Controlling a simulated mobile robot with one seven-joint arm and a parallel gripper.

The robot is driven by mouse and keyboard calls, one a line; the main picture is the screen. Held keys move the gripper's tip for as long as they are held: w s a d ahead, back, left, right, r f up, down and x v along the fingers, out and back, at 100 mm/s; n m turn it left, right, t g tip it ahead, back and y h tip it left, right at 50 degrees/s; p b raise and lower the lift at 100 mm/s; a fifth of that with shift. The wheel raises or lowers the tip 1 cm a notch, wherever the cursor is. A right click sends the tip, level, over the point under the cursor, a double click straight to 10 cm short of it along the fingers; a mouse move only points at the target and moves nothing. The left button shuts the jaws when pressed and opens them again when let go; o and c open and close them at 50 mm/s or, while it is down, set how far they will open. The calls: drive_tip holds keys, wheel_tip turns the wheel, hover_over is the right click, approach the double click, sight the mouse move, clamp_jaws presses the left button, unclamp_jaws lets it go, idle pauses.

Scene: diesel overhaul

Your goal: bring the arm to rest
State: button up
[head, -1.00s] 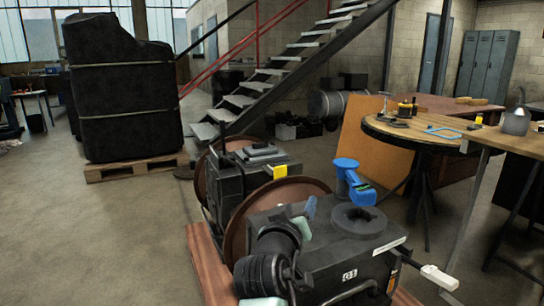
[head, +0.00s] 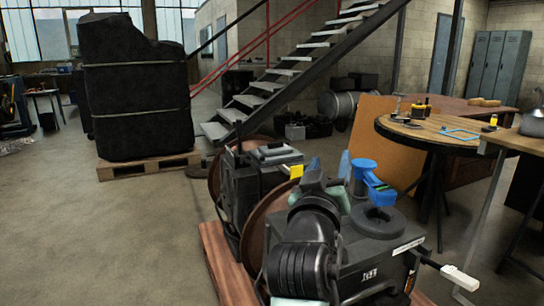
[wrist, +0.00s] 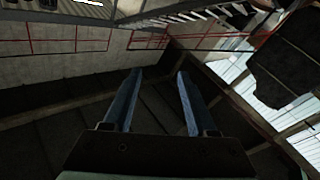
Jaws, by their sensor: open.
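My gripper (head: 329,167) is at the end of my dark, folded arm, low in the middle of the head view, pointing up in front of the engine. In the wrist view its two blue fingers (wrist: 158,75) stand apart with nothing between them. Beyond them are dim wall, roof beams and bright windows. My arm hides part of the engine. I cannot tell from the head view how far the arm is from the engine.
The dark engine (head: 243,186) with rusty flywheels sits on wooden beams (head: 224,265). A blue object (head: 366,170) is on its top. A round table (head: 400,131) with tools stands right, a strapped black load (head: 137,100) on a pallet left.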

drive_tip(key=s+a+r+t+y+p, duration=0.1)
drive_tip(key=s+a+r+t+y, duration=0.3)
drive_tip(key=s+r, duration=0.75)
drive_tip(key=s+a+r+t+y+p, duration=0.2)
drive_tip(key=s+a+r+t, duration=0.3)
drive_tip(key=s+r, duration=0.7)
wheel_tip(320, 180, up, 38)
drive_tip(key=s+a+p, duration=0.1)
drive_tip(key=s+p, duration=0.1)
drive_tip(key=p, duration=3.5)
drive_tip(key=shift+f+m+p, duration=0.15)
drive_tip(key=shift+m+p, duration=0.15)
